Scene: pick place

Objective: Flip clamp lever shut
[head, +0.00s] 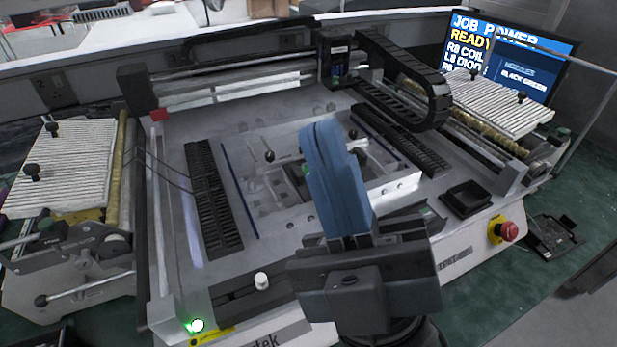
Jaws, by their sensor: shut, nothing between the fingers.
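A silver clamp fixture (398,187) sits in the middle of the machine bed. A thin lever with a black ball knob (268,156) stands up at the fixture's left side. A second black knob (352,133) shows just right of my fingers. I cannot tell for sure which of these is the clamp lever. My gripper (322,128), with blue fingers, is shut and empty. It reaches over the fixture between the two knobs in the picture and hides part of the fixture. Contact with either lever cannot be made out.
Black slotted racks (212,195) flank the fixture. A gantry head (335,58) and black cable chain (405,80) stand behind it. A red stop button (509,231) is at the front right. A monitor (510,55) stands at the back right.

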